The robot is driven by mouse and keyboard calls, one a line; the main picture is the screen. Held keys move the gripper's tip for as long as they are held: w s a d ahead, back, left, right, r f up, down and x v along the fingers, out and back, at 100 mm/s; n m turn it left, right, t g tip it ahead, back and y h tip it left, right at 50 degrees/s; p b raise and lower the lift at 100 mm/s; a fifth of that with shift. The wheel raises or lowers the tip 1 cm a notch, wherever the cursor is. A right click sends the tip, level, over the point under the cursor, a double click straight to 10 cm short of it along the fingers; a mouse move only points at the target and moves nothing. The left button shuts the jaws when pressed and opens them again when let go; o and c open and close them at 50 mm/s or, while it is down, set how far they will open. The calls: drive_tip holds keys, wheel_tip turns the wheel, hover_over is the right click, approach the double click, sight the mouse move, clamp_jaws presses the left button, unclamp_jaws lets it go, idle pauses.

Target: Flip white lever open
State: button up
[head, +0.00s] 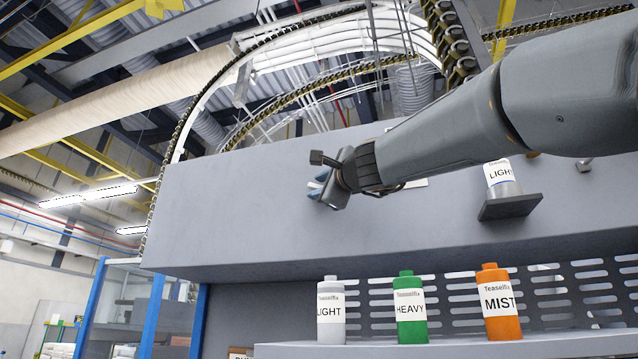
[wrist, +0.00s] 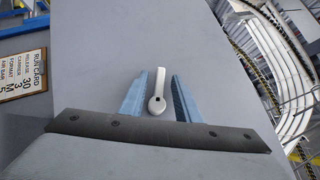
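The white lever (wrist: 159,90) shows in the wrist view on the grey panel (wrist: 110,75). It has a round hub at the bottom and a narrow arm pointing up, leaning slightly right. My gripper (wrist: 158,88) is open, with one blue finger on each side of the lever.
A grey bottle marked LIGHT (head: 503,178) stands on a small dark shelf (head: 510,207) right of my gripper. Below, grey (head: 330,312), green (head: 410,310) and orange (head: 499,303) bottles stand on a ledge. A sign (wrist: 22,88) is left in the wrist view.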

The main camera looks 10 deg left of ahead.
clamp_jaws()
drive_tip(key=p, duration=0.2)
drive_tip(key=shift+r+n+g+p, duration=0.15)
drive_tip(key=shift+n+g+p, duration=0.25)
drive_tip(key=n+g+p, duration=0.1)
drive_tip(key=p, duration=0.2)
drive_tip(key=shift+p, duration=0.4)
drive_tip(key=shift+f+n+h+p, duration=0.2)
drive_tip(key=shift+n+h+p, duration=0.1)
drive_tip(key=shift+p, duration=0.2)
drive_tip(key=n+g+p, duration=0.1)
drive_tip(key=p, duration=0.2)
drive_tip(key=shift+a+f+h+p, duration=0.1)
drive_tip(key=shift+f+h+p, duration=0.05)
drive_tip(key=shift+h+p, duration=0.15)
drive_tip(key=shift+p, duration=0.3)
drive_tip(key=shift+f+n+g+p, duration=0.3)
